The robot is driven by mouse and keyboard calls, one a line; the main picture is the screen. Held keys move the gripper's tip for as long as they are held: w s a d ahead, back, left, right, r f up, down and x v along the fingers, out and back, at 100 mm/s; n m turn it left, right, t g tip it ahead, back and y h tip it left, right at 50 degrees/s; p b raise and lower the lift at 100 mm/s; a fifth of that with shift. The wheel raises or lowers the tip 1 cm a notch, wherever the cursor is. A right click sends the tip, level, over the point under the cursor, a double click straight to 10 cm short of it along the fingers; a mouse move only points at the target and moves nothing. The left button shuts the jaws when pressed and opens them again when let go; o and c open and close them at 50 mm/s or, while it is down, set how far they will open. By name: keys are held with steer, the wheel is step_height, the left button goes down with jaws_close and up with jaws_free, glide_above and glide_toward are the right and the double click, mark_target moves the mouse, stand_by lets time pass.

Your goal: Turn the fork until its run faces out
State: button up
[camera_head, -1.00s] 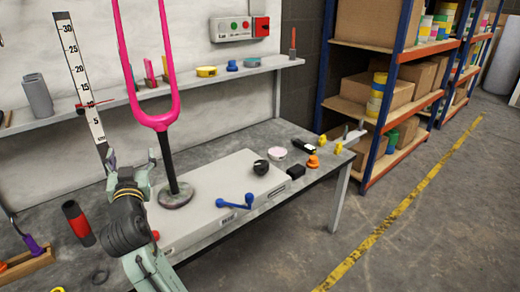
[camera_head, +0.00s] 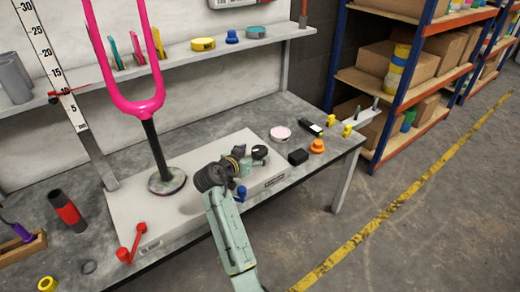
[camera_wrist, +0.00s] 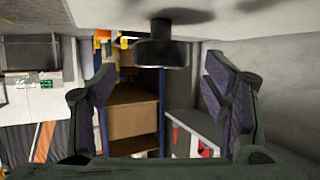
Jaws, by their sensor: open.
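The pink two-pronged fork (camera_head: 143,105) stands upright on a black stem with a round, dark base (camera_head: 167,181) on the pale control box (camera_head: 125,213). Its prong tops are cut off by the picture edge. I cannot make out a run on the side facing me. A black knob (camera_head: 260,152) sits on the box, right of the fork. My gripper (camera_head: 240,160) is beside the knob, partly hiding the box. In the wrist view my gripper (camera_wrist: 160,72) is open, with the knob (camera_wrist: 165,50) in the upper middle, between the fingers in the picture; no contact shows.
A red crank (camera_head: 130,245) and a blue crank (camera_head: 241,193), partly hidden by my arm, are at the box's front. A red-and-black cylinder (camera_head: 67,211) stands left.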

mark_target(257, 153)
steer(key=x, duration=0.5)
steer(key=shift+w+p, duration=0.15)
steer(key=shift+p, duration=0.2)
steer(key=shift+c, duration=0.5)
steer(key=c, duration=1)
steer(key=shift+c, duration=0.2)
